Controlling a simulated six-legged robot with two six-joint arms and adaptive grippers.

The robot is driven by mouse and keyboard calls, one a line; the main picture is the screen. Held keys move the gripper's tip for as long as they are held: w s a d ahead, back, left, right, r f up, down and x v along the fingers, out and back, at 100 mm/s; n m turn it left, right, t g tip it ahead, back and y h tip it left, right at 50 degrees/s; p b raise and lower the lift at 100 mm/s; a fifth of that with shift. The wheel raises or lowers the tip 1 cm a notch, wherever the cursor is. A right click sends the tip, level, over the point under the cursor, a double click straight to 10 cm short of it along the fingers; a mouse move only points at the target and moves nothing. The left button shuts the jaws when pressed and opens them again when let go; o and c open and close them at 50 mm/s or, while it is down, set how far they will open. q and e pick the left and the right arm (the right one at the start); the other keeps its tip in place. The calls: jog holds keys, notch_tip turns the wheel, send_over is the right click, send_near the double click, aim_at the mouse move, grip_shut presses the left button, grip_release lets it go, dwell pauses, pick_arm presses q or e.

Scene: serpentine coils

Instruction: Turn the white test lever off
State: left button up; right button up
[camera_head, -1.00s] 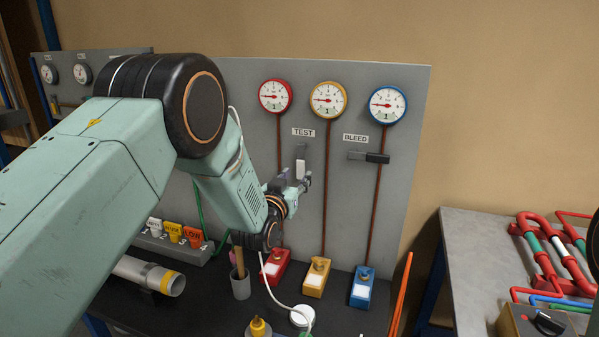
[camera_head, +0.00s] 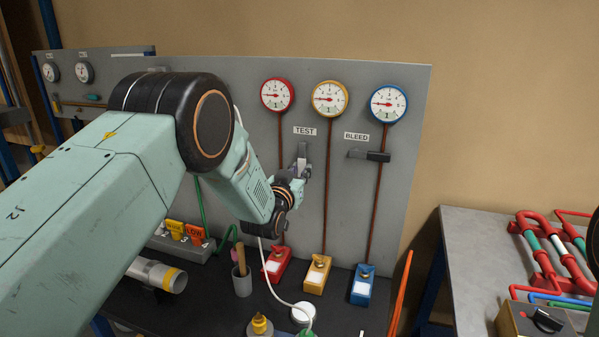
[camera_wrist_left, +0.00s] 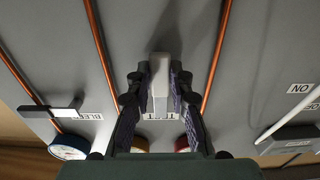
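In the left wrist view the pale lever (camera_wrist_left: 161,82) is between the two dark fingers of my left gripper (camera_wrist_left: 160,75). My right gripper is not in view.
The dark bleed lever (camera_head: 375,156) lies sideways right of the test lever, with room between. Red, yellow and blue valve blocks (camera_head: 317,275) stand on the black bench below. A cup with tools (camera_head: 242,281) stands below my left wrist. Copper pipes run down the panel.

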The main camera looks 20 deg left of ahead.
aim_at(282, 139)
pick_arm(q)
grip_shut()
